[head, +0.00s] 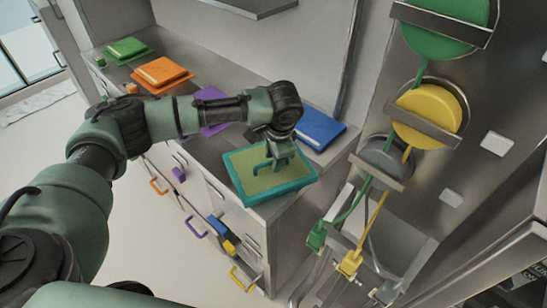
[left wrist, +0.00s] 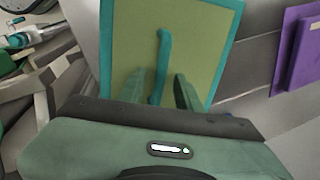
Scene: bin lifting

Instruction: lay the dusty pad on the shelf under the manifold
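The pad (head: 250,187), an olive-green square with a teal rim and an upright teal handle, lies on the steel counter at its near end. It fills the upper middle of the left wrist view (left wrist: 125,40). My left gripper (head: 276,163) is right over the pad, pointing down. In the left wrist view its fingers (left wrist: 160,90) stand apart, with the handle between them and gaps on both sides. The manifold (head: 428,118), with green, yellow and grey round parts, is on the right. Below it is a grey metal shelf-like surface (head: 408,242), partly hidden by hoses. My right gripper is not in view.
Blue (head: 318,128), purple (head: 212,93), orange (head: 160,72) and green (head: 127,47) pads or books lie along the counter. Green (head: 316,236) and yellow (head: 350,263) connectors hang on hoses right of the counter. Drawers with coloured handles line its front.

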